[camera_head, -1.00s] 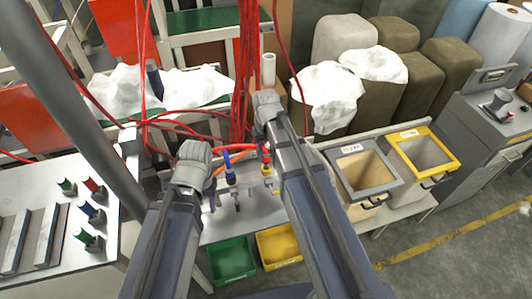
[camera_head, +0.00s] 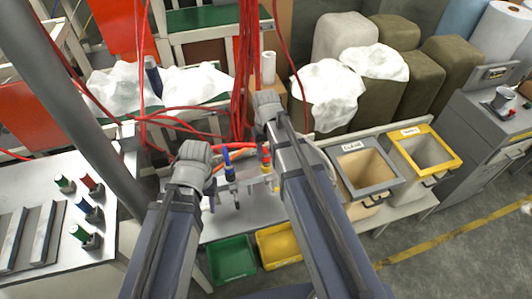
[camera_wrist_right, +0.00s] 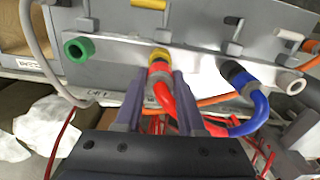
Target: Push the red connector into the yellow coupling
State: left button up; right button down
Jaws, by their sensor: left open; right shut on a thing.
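The red connector (camera_wrist_right: 160,75) on its red hose shows in the right wrist view, lined up with the yellow coupling (camera_wrist_right: 159,54) on a grey panel. Its front end meets the coupling; I cannot tell how deep it sits. My right gripper (camera_wrist_right: 158,84) is shut on the red connector, one finger on each side. In the head view the yellow coupling (camera_head: 266,168) is small and partly covered by my right arm. My left gripper (camera_head: 210,194) is open, left of the blue connector, and mostly hidden by its own arm.
A blue connector (camera_wrist_right: 241,78) with a blue hose sits at the panel, right of the yellow coupling. A green coupling (camera_wrist_right: 79,48) is at its left, a whitish one (camera_wrist_right: 290,83) at its right. Green (camera_head: 232,258) and yellow (camera_head: 281,244) trays lie below. Red cables hang behind.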

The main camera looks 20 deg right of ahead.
aim_at(266, 152)
jog(key=shift+f+b, duration=0.7)
jog(key=shift+f, duration=0.1)
jog(key=shift+c, duration=2.2)
grip_release()
jog(key=shift+r, duration=0.1)
notch_tip(266, 152, up, 8)
jog(key=p, duration=0.8)
jog(key=s+a+f+n+b, duration=0.1)
jog(key=s+a+f+b, duration=0.3)
jog(key=s, duration=0.3)
jog(key=s+a+f+n+h+b, duration=0.1)
jog(key=s+a+f+b, duration=0.4)
jog(key=s+a, duration=0.1)
jog(key=shift+s+a+f+n, duration=0.2)
jog(key=shift+s+n, duration=0.1)
jog(key=shift+s, duration=0.4)
